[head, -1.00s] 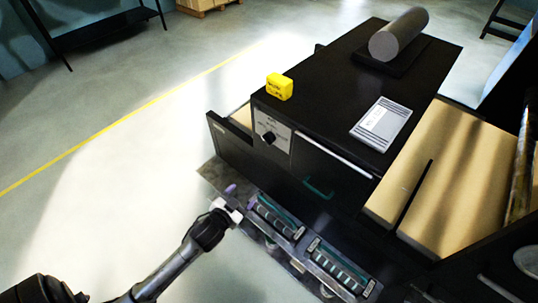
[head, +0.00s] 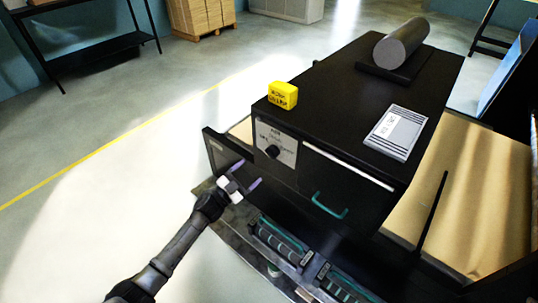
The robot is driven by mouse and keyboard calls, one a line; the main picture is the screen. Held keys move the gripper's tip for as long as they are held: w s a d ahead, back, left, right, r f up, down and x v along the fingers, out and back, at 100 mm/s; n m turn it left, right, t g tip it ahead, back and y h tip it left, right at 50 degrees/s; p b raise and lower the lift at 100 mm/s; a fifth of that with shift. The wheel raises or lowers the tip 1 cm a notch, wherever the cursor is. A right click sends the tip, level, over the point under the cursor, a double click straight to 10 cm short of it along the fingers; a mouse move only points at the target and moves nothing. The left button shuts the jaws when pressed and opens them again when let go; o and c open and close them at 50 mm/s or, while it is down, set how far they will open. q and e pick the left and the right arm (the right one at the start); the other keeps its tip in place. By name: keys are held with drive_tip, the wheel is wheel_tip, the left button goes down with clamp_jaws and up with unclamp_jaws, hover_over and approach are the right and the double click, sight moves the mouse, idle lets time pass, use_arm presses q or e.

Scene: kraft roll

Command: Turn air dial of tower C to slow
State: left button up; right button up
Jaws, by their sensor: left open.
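The air dial (head: 272,151) is a black knob on a pale label plate (head: 288,146) on the front of the black cabinet (head: 340,122). The lettering on the plate is too small to read, so I cannot tell its setting or which tower it belongs to. My left gripper (head: 246,178) is open and empty, below and to the left of the dial and apart from it. Its purple-tipped fingers point toward the cabinet front. My right gripper is not in view.
A teal handle (head: 329,206) sticks out right of the dial. On top are a yellow block (head: 283,95), a grey card (head: 397,132) and a grey roll (head: 402,42). Roller units (head: 281,240) lie below.

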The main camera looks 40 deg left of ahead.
sight(268, 155)
use_arm(q)
drive_tip(key=x, duration=0.9)
drive_tip(key=shift+w+p, duration=0.15)
drive_tip(key=shift+p, duration=0.25)
drive_tip(key=shift+c, duration=0.3)
drive_tip(key=c, duration=0.9)
drive_tip(key=shift+o, duration=0.2)
